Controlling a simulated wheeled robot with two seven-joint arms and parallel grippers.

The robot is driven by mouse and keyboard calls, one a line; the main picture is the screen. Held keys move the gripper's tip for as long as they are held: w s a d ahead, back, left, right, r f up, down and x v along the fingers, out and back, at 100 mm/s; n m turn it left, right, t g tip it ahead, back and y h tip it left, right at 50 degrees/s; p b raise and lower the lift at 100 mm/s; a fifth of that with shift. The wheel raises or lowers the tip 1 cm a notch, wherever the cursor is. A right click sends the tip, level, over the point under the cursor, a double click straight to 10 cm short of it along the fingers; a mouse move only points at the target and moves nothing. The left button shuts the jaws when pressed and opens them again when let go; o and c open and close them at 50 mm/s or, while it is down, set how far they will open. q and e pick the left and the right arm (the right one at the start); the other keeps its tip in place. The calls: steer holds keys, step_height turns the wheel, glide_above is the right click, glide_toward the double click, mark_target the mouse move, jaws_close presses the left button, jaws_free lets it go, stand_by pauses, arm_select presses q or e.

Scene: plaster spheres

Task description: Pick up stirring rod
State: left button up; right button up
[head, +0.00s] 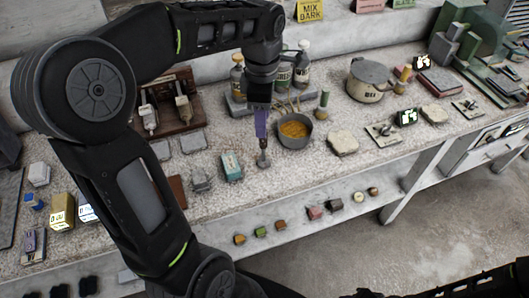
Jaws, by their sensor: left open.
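A grey pot (295,131) holding an orange-brown mass stands on the speckled worktop. Thin pale sticks (289,106) show at the back of its rim; I cannot tell for sure whether one is the stirring rod. My left gripper (262,138) points down just left of the pot, open, seen narrow from the side. A small grey rounded piece (263,160) shows at its lower end; I cannot tell whether they touch.
Dark bottles (302,68) stand behind the pot on a grey block. A teal box (231,165) lies left of my gripper, a pale lump (343,143) right of the pot. A lidded pot (368,82) stands farther right. Small coloured blocks (314,213) sit on the lower shelf.

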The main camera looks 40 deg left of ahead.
mark_target(263, 149)
arm_select(q)
steer(key=shift+f, duration=1.1)
steer(key=shift+d+f+p, duration=0.1)
steer(key=shift+f+p, duration=0.65)
steer(key=shift+f, duration=1.85)
jaws_close()
